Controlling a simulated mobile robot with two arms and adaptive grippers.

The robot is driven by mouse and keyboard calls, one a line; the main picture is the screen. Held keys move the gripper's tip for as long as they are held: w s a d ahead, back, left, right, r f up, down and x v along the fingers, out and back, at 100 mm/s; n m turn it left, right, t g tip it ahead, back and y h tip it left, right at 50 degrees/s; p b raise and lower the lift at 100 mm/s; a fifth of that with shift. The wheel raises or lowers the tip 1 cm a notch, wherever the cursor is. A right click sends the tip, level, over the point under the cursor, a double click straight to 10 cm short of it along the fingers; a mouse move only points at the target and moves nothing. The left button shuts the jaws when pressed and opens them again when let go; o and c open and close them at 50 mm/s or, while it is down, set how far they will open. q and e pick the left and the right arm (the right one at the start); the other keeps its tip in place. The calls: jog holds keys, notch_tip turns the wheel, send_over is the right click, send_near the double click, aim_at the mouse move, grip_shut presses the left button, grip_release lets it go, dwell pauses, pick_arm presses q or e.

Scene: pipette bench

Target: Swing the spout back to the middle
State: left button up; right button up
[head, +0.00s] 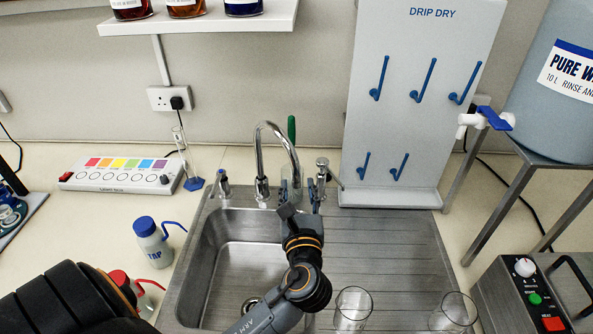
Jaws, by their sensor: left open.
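The chrome spout (283,135) rises as a gooseneck from its base behind the sink, then arcs over and down to the right, toward the ridged drainboard side. My left gripper (302,194) is open, close by the down-turned end of the spout. Its fingers point away toward the back of the sink. The spout's tip is partly hidden near the fingers, and I cannot tell whether they touch it. The steel sink bowl (213,245) is partly covered by my left arm. My right gripper is not in view.
Small taps stand left (224,185) and right (323,170) of the spout. A green-handled item (291,128) stands behind it. A drip-dry board (418,100) rises behind the drainboard. Two glass beakers (352,308) (454,312) stand at the front; a TAP bottle (152,243) stands left.

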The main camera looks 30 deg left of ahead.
aim_at(297, 179)
pick_arm(q)
jog(key=p+x, duration=0.1)
jog(key=x, duration=0.4)
grip_shut()
